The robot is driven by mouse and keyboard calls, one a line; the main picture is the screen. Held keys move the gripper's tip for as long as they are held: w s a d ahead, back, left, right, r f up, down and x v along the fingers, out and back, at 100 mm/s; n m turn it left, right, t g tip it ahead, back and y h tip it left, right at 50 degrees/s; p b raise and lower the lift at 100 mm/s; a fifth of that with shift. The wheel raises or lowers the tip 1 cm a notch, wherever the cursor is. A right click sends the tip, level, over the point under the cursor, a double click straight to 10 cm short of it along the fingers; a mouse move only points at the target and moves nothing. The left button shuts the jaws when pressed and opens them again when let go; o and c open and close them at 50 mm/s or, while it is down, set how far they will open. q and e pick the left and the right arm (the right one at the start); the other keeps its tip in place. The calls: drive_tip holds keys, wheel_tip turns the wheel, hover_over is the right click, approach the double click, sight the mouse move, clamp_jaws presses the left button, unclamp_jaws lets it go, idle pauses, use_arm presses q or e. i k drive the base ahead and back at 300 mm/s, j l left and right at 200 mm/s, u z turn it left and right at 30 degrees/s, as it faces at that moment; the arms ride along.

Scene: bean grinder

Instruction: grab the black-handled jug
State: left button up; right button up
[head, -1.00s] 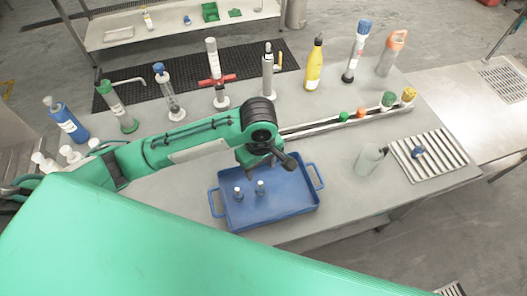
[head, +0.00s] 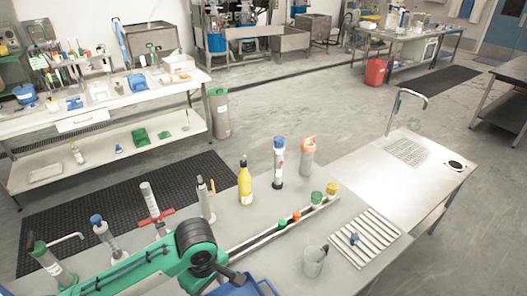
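The jug (head: 314,263) is a grey-green, see-through vessel. It stands upright on the grey table in the lower right of the head view. A small dark part, which looks like its handle, shows at its upper right. My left arm comes in from the lower left. Its dark gripper (head: 222,279) is to the left of the jug, apart from it, near a blue tray. The fingers are small and partly cut off, so I cannot tell whether they are open. My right gripper is not in view.
A ribbed white tray (head: 366,240) with a small blue item lies right of the jug. The blue tray (head: 262,288) is cut off below. A rail with several coloured caps runs behind the jug. Tall bottles, including a yellow one (head: 245,184), line the table's back.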

sight(315, 256)
drive_tip(key=k+l, duration=0.85)
